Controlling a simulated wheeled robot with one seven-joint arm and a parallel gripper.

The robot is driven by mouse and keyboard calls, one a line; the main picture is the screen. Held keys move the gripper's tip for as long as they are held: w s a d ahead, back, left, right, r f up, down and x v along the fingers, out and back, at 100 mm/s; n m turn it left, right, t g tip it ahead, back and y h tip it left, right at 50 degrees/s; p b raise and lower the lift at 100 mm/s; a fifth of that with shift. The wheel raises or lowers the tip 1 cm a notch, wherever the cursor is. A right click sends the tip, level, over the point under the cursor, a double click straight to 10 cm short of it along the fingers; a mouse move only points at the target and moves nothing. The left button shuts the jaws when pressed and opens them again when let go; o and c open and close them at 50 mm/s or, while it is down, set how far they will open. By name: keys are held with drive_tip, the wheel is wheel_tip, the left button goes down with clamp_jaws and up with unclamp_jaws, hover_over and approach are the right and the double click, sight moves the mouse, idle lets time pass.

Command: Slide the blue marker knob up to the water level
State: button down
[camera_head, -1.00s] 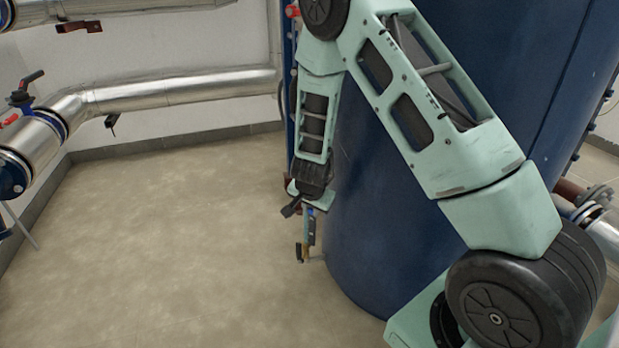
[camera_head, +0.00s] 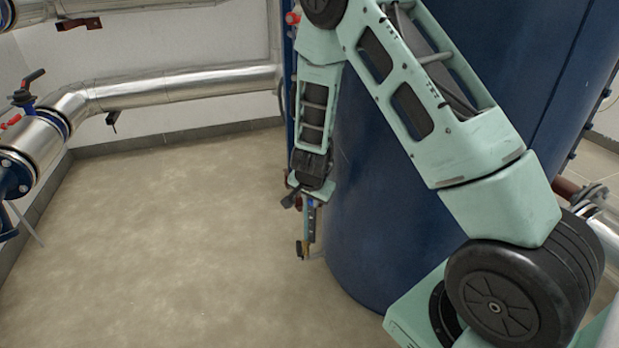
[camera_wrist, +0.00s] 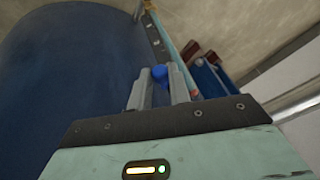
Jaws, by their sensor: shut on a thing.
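The blue marker knob (camera_wrist: 160,73) shows in the wrist view between the two fingertips of my gripper (camera_wrist: 159,82). My gripper is shut on the knob. The level gauge (camera_wrist: 158,40) is a narrow strip running past the knob along the side of the blue tank. In the head view, the lower part of the gauge (camera_head: 309,222) shows below my gripper (camera_head: 300,200), ending in a brass-coloured fitting. The knob is too small to make out there, and my wrist covers part of the gauge. I cannot tell the water level in either view.
The large dark blue tank (camera_head: 375,220) stands right beside the gauge, behind my arm. Silver pipes (camera_head: 185,88) run along the back wall at left. The floor (camera_head: 150,240) left of the tank is clear.

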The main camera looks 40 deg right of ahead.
drive_tip(key=shift+r+p, duration=0.75)
drive_tip(key=shift+r, duration=0.1)
drive_tip(key=shift+r+p, duration=0.45)
drive_tip(key=c, duration=1.2)
unclamp_jaws()
drive_tip(key=shift+f, duration=0.1)
drive_tip(key=p+v, duration=0.9)
drive_tip(key=v, duration=0.8)
drive_tip(key=shift+s+a, duration=0.1)
drive_tip(key=shift+s, duration=0.05)
